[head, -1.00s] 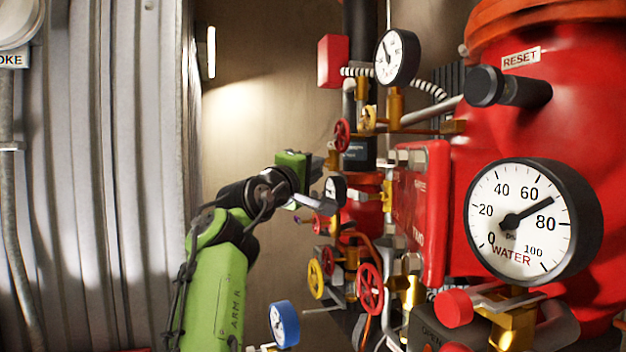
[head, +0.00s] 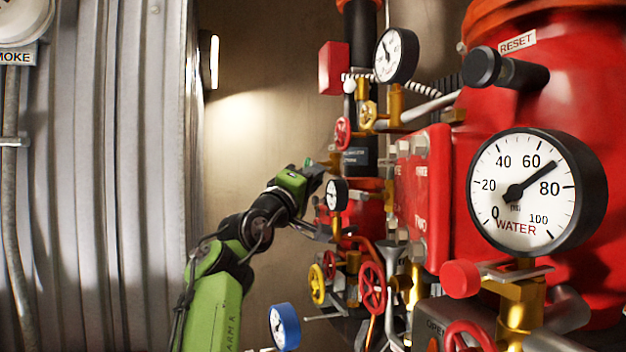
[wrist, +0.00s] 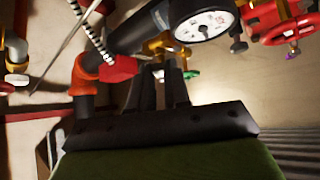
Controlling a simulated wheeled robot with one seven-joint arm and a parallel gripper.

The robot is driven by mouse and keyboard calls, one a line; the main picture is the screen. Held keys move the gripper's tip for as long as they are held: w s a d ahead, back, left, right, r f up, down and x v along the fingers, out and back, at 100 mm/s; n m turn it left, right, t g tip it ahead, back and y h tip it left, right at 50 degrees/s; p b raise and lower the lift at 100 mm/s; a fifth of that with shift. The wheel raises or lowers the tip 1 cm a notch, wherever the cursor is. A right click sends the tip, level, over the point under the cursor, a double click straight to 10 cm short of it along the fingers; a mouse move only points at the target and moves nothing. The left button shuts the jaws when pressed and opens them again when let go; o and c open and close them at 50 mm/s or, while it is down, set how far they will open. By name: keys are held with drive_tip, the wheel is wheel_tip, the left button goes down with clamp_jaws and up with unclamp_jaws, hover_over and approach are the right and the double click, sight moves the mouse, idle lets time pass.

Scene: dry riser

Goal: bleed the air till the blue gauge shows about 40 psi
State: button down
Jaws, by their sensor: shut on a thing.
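The blue gauge (head: 285,327) is low in the head view, its white face turned steeply left; I cannot read its pressure. My gripper (head: 325,166) is raised at the pipework, above a small black-rimmed gauge (head: 337,194). In the wrist view, the dark fingers (wrist: 163,78) reach a brass valve fitting (wrist: 160,45) and are shut on a part of it between their tips. That part is mostly hidden. A green piece (wrist: 192,74) shows beside the right finger. The small gauge also shows in the wrist view (wrist: 203,25), right of the fingers.
A large WATER gauge (head: 525,190) reads about 70 at right, before the red tank (head: 595,90). A red handwheel (head: 372,288) and a yellow handwheel (head: 317,284) sit below my gripper. Another black gauge (head: 396,55) is above. Open space lies before the beige wall (head: 262,130).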

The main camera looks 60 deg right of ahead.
drive_tip(key=c, duration=1.1)
unclamp_jaws()
drive_tip(key=b+v, duration=0.9)
drive_tip(key=v, duration=0.6)
drive_tip(key=shift+a+b, duration=0.4)
